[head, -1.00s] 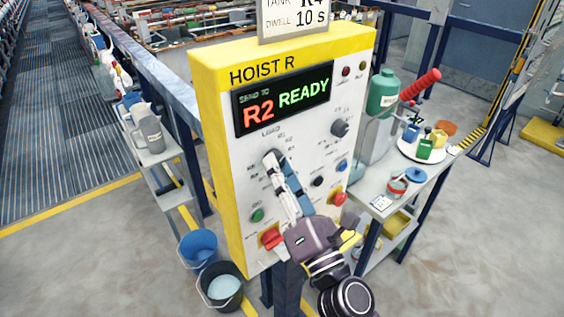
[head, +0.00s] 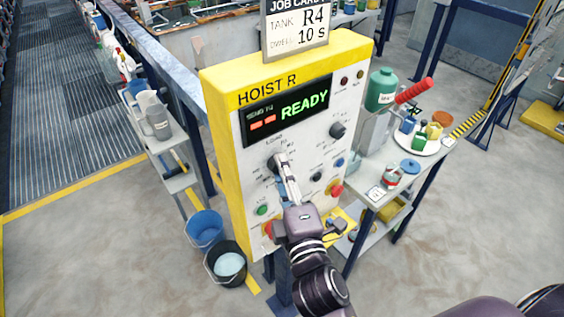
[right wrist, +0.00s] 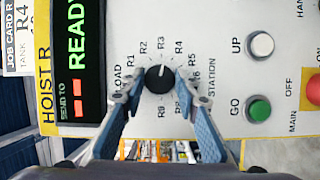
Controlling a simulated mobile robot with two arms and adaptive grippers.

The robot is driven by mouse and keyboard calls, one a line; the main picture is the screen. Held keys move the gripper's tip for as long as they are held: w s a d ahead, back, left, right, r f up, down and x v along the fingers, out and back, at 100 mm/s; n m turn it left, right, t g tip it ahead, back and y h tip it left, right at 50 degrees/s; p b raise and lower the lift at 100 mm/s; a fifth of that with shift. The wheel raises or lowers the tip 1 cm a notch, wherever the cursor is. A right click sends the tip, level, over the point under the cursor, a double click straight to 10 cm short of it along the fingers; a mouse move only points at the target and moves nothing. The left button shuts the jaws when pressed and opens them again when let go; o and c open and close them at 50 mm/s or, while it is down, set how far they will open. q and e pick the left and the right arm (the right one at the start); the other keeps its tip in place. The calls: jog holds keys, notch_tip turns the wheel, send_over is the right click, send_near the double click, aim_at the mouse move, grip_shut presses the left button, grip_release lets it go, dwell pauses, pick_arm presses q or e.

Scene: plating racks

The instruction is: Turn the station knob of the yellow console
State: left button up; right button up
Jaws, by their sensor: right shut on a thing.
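The yellow console (head: 222,150), marked HOIST R, stands upright with a white front panel. Its station knob (right wrist: 160,79) is black and round, ringed by labels such as LOAD, R1, R2, R3, R4 and R5. My right gripper (right wrist: 158,82) is shut on the knob, one finger on each side. In the head view the right gripper (head: 280,163) reaches up to the panel and partly hides the knob. The display (head: 287,109) reads READY with two red bars under SEND TO. My left gripper is not in view.
A job card (head: 297,30) above the console reads TANK R4, DWELL 10 S. Near the knob are a green GO button (right wrist: 258,109), a white UP button (right wrist: 261,44) and a red button (right wrist: 314,90). A side table (head: 362,208) stands right; buckets stand on the floor left.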

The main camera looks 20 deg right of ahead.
jog(key=shift+r+m+g+p, duration=0.1)
jog(key=shift+m+g+p, duration=0.5)
jog(key=shift+m, duration=0.7)
jog(key=o, duration=1.1)
jog(key=shift+r, duration=0.1)
